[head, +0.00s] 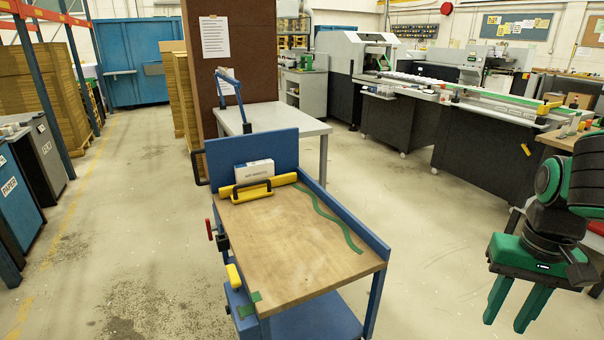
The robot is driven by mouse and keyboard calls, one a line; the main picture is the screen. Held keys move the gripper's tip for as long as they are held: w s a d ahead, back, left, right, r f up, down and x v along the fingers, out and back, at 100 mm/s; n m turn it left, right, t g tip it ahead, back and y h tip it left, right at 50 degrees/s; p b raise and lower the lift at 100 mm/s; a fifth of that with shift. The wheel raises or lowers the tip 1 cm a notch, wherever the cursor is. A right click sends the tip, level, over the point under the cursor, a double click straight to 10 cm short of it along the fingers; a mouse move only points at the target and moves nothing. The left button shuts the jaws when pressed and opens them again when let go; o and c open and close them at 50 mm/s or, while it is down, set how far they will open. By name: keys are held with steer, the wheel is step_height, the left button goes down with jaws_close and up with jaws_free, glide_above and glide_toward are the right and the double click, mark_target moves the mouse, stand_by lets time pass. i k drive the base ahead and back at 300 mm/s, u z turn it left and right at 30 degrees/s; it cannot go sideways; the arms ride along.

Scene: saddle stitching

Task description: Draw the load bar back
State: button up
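A yellow bar with a black handle, which looks like the load bar (284,180), lies across the far end of the cart's wooden top (285,245). A white printed box (253,171) stands just behind it, in front of the cart's blue back panel. My gripper (512,312) hangs at the lower right, well to the right of the cart and apart from the bar. Its two green fingers point down with a gap between them, and nothing is held.
A green strap (325,217) lies loose along the right of the cart top. A yellow grip (234,276) and a red-handled lever (209,229) are on the cart's left side. A grey table (275,118) stands behind. Floor (440,250) between cart and gripper is clear.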

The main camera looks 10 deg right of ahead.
mark_target(240, 193)
steer(key=z, duration=0.15)
steer(key=i, duration=1.5)
steer(key=u, duration=0.75)
